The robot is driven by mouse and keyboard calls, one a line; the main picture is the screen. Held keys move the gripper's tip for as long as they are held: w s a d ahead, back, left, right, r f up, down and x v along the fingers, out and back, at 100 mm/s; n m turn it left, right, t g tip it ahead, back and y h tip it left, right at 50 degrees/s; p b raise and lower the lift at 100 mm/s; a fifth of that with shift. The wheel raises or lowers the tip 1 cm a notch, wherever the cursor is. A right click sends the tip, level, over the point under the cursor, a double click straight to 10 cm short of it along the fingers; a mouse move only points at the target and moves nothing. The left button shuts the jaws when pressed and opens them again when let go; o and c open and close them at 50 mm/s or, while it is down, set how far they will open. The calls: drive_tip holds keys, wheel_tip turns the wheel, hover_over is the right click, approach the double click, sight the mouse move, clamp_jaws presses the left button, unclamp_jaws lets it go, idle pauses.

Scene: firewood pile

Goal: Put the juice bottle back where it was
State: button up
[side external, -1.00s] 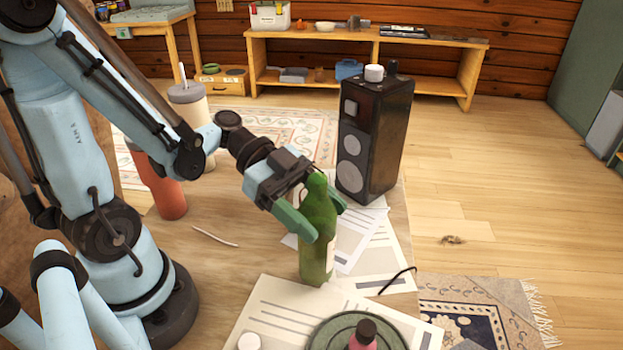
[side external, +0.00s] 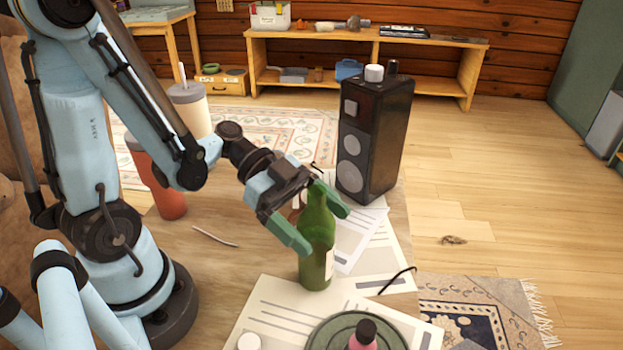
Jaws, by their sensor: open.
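A green glass bottle (side external: 316,245) with a pale label stands upright on the wooden table (side external: 215,270), at the edge of some printed papers. My gripper (side external: 323,230) is open. One green finger is to the left of the bottle and the other is behind its upper right, so the bottle stands between them. I cannot tell whether either finger touches the glass. A small bottle of pink liquid with a black cap (side external: 362,336) is at the bottom edge, on a round green tray (side external: 325,333). Its lower part is cut off.
A black speaker (side external: 375,140) with a white knob stands close behind the gripper. A red tumbler (side external: 165,190) and a cream cup with a straw (side external: 192,110) stand behind my arm. Papers (side external: 280,305) and dark glasses or wire (side external: 398,280) lie nearby.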

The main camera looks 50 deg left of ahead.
drive_tip(key=v, duration=0.7)
drive_tip(key=shift+a, duration=0.2)
drive_tip(key=a+f+n+y, duration=0.3)
drive_tip(key=f+n+y, duration=0.2)
drive_tip(key=n+y, duration=0.6)
drive_tip(key=w+r+n+t+y, duration=0.2)
drive_tip(key=w+r+n+t, duration=0.1)
drive_tip(key=w+r+n, duration=0.1)
drive_tip(key=shift+w+a+r, duration=0.25)
drive_tip(key=shift+a+r, duration=0.05)
drive_tip(key=shift+r, duration=0.2)
idle(0.3)
